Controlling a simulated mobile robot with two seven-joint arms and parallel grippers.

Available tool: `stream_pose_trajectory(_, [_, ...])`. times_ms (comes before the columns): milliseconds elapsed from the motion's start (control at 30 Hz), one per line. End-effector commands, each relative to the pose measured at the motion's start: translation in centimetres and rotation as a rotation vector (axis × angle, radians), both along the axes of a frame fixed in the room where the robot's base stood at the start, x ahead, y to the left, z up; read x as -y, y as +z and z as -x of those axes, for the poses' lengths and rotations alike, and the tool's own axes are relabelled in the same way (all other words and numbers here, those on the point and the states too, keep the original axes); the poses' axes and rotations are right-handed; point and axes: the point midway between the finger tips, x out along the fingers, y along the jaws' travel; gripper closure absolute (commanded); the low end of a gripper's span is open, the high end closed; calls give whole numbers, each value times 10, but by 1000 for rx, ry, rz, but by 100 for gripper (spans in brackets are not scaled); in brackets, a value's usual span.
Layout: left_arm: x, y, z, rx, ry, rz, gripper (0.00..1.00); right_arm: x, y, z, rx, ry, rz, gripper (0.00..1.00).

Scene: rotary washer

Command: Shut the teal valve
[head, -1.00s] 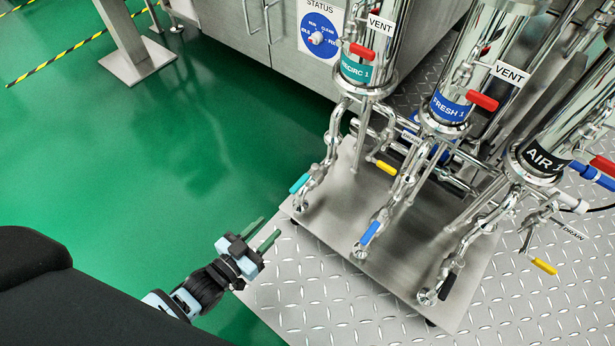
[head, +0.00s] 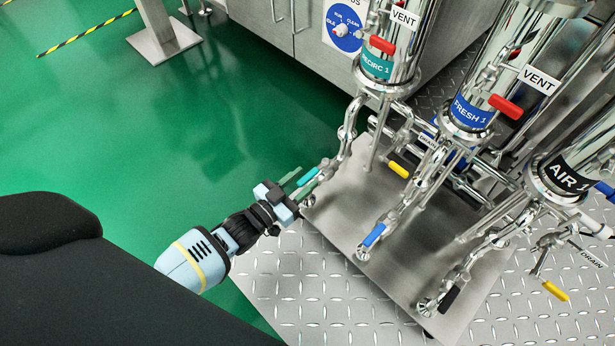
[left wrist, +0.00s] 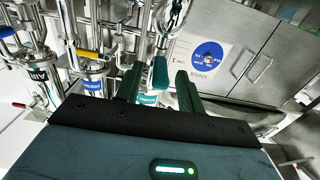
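The teal valve handle (head: 308,174) sits low on the pipe under the RECIRC 1 cylinder, at the left edge of the steel skid. My left gripper (head: 298,181) has reached it from the left, with its green fingers at the handle. In the left wrist view the teal handle (left wrist: 160,74) shows between the two spread fingers of my left gripper (left wrist: 159,86), with gaps on both sides. The gripper is open and holds nothing. My right gripper is not in view.
A blue valve handle (head: 374,235) and a black one (head: 449,299) stand on neighbouring pipes to the right. A yellow handle (head: 398,170) is behind. The skid plate (head: 395,270) rests on diamond-plate flooring. Green floor (head: 190,130) to the left is clear.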

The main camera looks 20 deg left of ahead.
Motion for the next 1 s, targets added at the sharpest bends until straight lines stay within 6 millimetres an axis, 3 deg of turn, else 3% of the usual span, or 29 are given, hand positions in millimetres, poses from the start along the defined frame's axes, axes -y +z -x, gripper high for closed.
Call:
stream_pose_trajectory(200, [7,-1,-18,-1,0,1,62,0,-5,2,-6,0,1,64])
stream_pose_trajectory(500, [7,0,-19,-1,0,1,62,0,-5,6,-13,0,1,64])
stream_pose_trajectory(800, [7,0,-19,-1,0,1,100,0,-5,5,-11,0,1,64])
stream_pose_trajectory(1000, [7,0,-19,-1,0,0,100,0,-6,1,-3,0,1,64])
